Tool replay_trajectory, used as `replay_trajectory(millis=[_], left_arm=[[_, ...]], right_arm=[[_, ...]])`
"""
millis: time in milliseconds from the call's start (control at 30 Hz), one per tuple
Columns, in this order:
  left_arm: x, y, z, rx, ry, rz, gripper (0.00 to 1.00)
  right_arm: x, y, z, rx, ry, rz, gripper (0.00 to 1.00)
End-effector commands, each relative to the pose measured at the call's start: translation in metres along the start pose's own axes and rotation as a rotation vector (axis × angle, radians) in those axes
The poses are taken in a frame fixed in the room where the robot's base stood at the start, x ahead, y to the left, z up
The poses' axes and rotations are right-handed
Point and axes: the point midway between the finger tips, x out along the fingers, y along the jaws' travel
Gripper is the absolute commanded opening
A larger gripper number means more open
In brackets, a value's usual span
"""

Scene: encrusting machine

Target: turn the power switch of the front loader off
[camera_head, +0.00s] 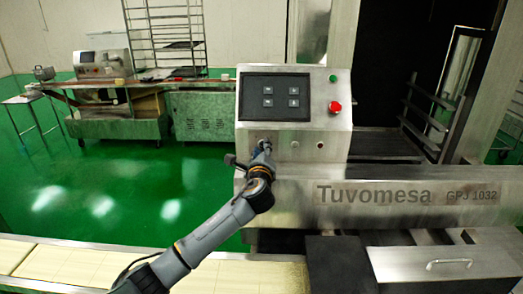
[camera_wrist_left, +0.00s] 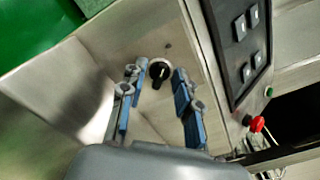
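The power switch is a black rotary knob (camera_wrist_left: 159,72) on the steel control panel in the left wrist view. A pale mark shows on the knob. The front loader (camera_head: 400,195) is the steel machine marked "Tuvomesa GPJ 1032". In the head view its control box (camera_head: 318,85) faces me, and my gripper hides the knob. My left gripper (camera_head: 263,147) is at the lower left of this box. In the wrist view my left gripper (camera_wrist_left: 158,98) is open, with blue-padded fingers on either side of the knob, apparently not touching it. My right gripper is not in view.
The dark touch panel (camera_head: 274,97) sits just above my left gripper. A red button (camera_head: 335,107) and a green button (camera_head: 333,78) are to its right. A pale conveyor (camera_head: 60,265) runs along the front left. Green floor lies open behind.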

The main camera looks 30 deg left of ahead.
Motion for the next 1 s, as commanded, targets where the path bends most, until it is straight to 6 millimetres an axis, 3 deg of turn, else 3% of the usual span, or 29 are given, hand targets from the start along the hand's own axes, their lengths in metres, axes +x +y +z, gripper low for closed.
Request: replay_trajectory(millis=[267, 700, 1000], left_arm=[[-0.016, 0.0, 0.0, 0.001, 0.001, -0.002, 0.32], [-0.103, 0.0, -0.001, 0.0, 0.001, -0.001, 0.32], [-0.12, 0.001, 0.0, 0.0, 0.0, 0.001, 0.32]], right_arm=[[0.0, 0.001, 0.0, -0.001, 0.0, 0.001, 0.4], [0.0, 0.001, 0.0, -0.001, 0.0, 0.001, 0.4], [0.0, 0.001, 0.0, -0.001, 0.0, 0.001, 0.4]])
